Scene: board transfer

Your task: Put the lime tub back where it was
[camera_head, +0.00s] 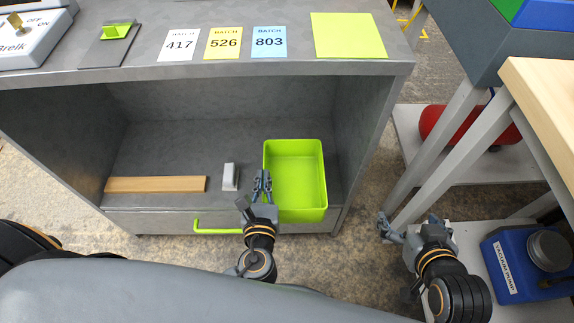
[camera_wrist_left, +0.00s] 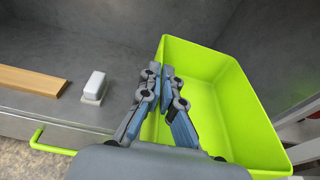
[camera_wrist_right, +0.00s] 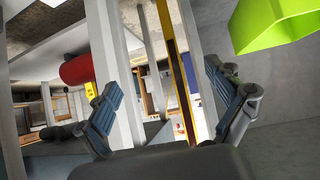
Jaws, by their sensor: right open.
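The lime tub (camera_head: 296,180) is an open, empty box at the right end of the cabinet's lower compartment. Its front overlaps the drawer front in the head view; I cannot tell whether it rests on the shelf floor. My left gripper (camera_head: 262,180) is closed on the tub's left wall, with one finger inside and one outside, as the left wrist view shows (camera_wrist_left: 162,75). The tub's rim (camera_wrist_left: 225,55) is largely visible there. My right gripper (camera_head: 408,224) is open and empty, right of the cabinet. The tub also shows in the right wrist view (camera_wrist_right: 275,22).
A lime square (camera_head: 348,35) lies on the cabinet top beside batch cards (camera_head: 224,42). A wooden strip (camera_head: 155,185) and a white-grey block (camera_head: 230,177) lie left of the tub. A drawer with a lime handle (camera_head: 215,230) is below. A blue vacuum pump (camera_head: 515,265) stands right.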

